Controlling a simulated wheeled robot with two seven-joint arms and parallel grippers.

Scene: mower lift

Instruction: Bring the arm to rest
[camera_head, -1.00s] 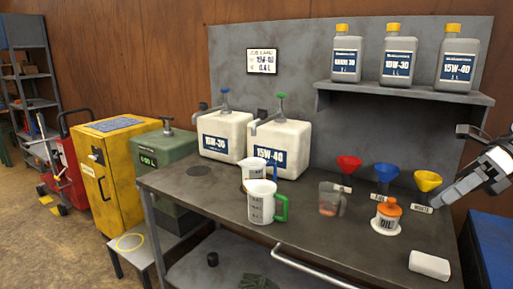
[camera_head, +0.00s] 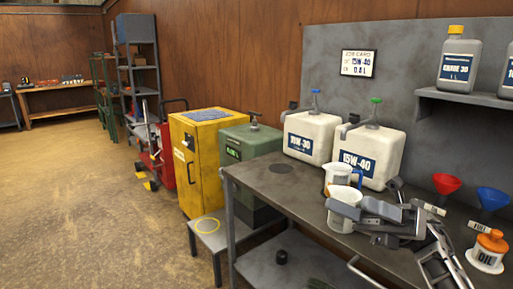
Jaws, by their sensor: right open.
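My right arm comes in from the right over the grey workbench (camera_head: 262,190). My right gripper (camera_head: 338,203) is open and points left. It overlaps a white measuring jug (camera_head: 342,224) in the view. I cannot tell whether it touches the jug, and I see nothing held between its fingers. A second measuring jug (camera_head: 336,174) with a blue handle stands just behind. My left gripper is out of view.
White canisters marked 10W-30 (camera_head: 306,136) and 15W-40 (camera_head: 366,158) stand behind the jugs. A red funnel (camera_head: 446,184), a blue funnel (camera_head: 491,198) and an orange-topped oil pot (camera_head: 487,250) are at the right. The floor (camera_head: 80,200) at the left is open.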

